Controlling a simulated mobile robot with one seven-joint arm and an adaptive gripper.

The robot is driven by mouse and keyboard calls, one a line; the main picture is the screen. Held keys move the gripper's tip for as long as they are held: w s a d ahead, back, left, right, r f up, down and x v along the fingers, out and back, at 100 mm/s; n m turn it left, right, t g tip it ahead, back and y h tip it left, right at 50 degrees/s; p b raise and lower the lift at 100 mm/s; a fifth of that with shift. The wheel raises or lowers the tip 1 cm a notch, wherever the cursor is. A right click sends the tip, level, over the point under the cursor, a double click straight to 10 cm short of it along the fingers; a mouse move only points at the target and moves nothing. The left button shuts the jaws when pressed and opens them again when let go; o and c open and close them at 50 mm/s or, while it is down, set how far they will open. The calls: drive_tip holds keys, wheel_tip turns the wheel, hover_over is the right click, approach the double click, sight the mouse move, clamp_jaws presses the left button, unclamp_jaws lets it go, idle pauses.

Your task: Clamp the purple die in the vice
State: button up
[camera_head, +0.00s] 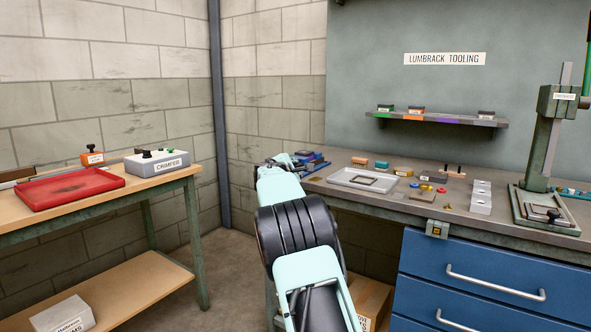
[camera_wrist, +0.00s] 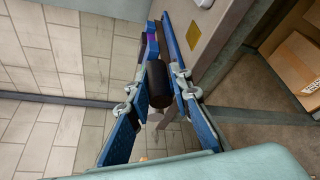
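The vice (camera_head: 312,160) shows as a small blue shape at the left end of the bench, partly hidden by my arm. In the wrist view its blue body (camera_wrist: 151,27) is seen at the top, with a small purple block, likely the die (camera_wrist: 151,48), beside it. My gripper (camera_head: 285,160) is at the near left side of the vice. In the wrist view my gripper (camera_wrist: 160,78) has its blue and grey fingers on both sides of a dark cylinder, likely the vice handle's grip (camera_wrist: 158,84), which fills the gap between them. The jaw contact on the die cannot be made out.
The bench holds a grey tray (camera_head: 340,176), several small coloured blocks and the green press (camera_head: 540,150). A shelf (camera_head: 467,122) hangs above, with its purple-marked place bare. A side table with a red tray (camera_head: 100,178) stands left. A cardboard box (camera_wrist: 300,60) lies below the bench.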

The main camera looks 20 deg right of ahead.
drive_tip(key=o, duration=0.3)
drive_tip(key=shift+f, duration=0.1)
drive_tip(key=shift+s+a+r, duration=0.2)
drive_tip(key=shift+s+a, duration=0.15)
drive_tip(key=shift+a, duration=0.05)
drive_tip(key=v, duration=1.1)
drive_tip(key=shift+d, duration=0.15)
drive_tip(key=shift+f, duration=0.15)
